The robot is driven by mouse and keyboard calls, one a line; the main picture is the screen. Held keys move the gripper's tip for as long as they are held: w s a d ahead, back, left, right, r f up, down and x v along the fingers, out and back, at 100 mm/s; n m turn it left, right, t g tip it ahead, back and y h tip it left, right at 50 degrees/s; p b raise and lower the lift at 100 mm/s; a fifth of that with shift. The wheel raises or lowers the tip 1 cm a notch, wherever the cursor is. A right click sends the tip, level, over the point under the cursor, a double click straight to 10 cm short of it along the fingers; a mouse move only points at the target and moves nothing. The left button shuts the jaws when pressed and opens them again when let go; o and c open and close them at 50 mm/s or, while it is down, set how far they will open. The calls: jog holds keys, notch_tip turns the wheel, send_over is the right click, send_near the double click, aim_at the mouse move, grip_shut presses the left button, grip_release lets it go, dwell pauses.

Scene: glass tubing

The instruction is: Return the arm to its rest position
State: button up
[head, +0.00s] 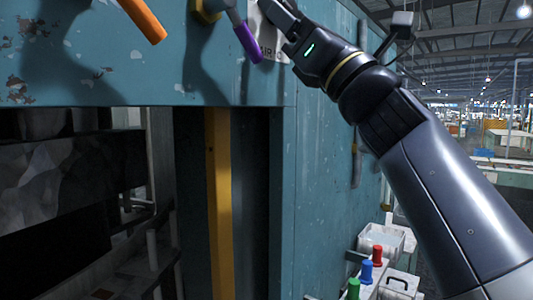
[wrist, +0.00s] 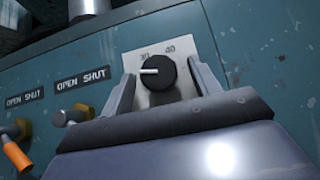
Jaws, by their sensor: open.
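My gripper (head: 275,14) is raised at the top of the head view, in front of the teal cabinet panel (head: 240,85). In the wrist view its two fingers stand apart on either side of a black round knob (wrist: 157,72), with nothing held between them. The knob's white pointer line points left. It sits on a pale plate (wrist: 142,98) with printed numbers, one reading 40. Whether the fingers touch the knob or plate I cannot tell. In the head view my gripper partly hides the plate (head: 268,42).
An orange lever handle (head: 143,20) and a purple one (head: 249,43) jut from the panel left of my gripper. Below is a dark opening with a yellow upright (head: 219,200). Red (head: 377,254), blue (head: 367,271) and green (head: 353,288) objects stand at lower right.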

jog(key=s+d+f+m+t+h+b, duration=0.1)
jog(key=s+d+f+m+b, duration=0.1)
jog(key=s+d+f+b, duration=0.3)
jog(key=shift+s+d+f, duration=0.2)
jog(key=shift+s+f, duration=0.05)
jog(key=shift+f, duration=1)
jog(key=shift+a, duration=0.1)
